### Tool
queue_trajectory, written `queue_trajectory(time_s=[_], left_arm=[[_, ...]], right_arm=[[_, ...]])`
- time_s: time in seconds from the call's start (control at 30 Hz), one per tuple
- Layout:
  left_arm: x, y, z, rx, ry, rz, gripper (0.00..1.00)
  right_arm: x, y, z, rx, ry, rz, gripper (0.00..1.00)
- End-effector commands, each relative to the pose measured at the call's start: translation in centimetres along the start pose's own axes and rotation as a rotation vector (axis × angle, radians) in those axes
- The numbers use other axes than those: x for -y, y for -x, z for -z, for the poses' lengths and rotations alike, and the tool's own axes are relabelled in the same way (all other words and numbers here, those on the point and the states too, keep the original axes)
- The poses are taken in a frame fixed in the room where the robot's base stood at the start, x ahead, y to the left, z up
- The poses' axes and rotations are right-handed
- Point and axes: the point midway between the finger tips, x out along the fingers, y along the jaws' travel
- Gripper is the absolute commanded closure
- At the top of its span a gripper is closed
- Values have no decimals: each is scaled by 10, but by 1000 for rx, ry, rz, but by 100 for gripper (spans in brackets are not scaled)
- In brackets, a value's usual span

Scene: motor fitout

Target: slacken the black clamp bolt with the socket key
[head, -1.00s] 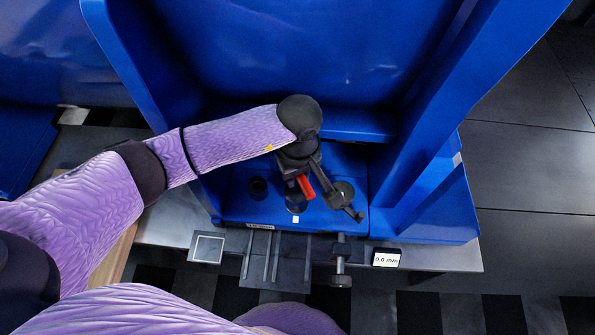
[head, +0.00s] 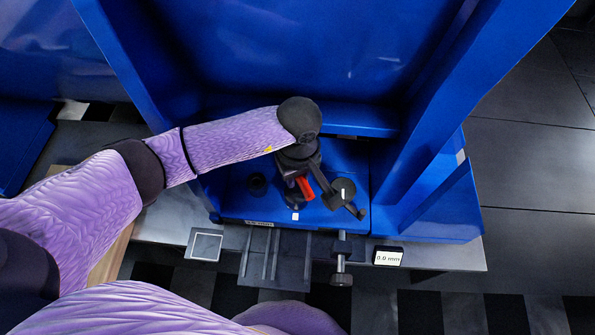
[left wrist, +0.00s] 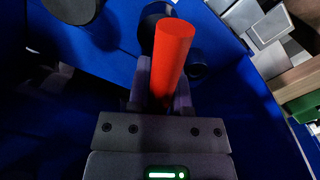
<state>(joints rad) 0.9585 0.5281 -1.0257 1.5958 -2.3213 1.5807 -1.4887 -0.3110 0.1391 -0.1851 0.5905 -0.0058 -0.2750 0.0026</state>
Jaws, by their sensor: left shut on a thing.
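My left gripper (head: 307,182) reaches down over the blue base and is shut on the red handle of the socket key (head: 305,188). The handle also shows in the left wrist view (left wrist: 170,55), standing up between the fingers. The key's lower end is hidden, so I cannot tell whether it sits on a bolt. A black round part (head: 342,190) with a pale mark stands just right of the gripper. I cannot tell which is the black clamp bolt. My right gripper is not in view.
Blue walls (head: 430,130) rise behind and right of the work spot. In front are a dark slotted plate (head: 272,258), a dark screw (head: 341,265), a square pad (head: 206,246) and a small display reading 0.0 mm (head: 388,257).

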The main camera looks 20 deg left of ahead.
Motion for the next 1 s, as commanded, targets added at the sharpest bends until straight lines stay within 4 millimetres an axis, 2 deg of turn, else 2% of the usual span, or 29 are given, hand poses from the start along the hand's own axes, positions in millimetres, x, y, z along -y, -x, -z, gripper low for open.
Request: queue_trajectory(time_s=[0.63,0.83,1.0], left_arm=[[0,-7,0,0,1,-1,100],[-1,-4,1,2,221,-2,100],[-1,-7,1,4,249,-3,100]], right_arm=[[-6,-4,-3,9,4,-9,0],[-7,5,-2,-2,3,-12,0],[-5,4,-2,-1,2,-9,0]])
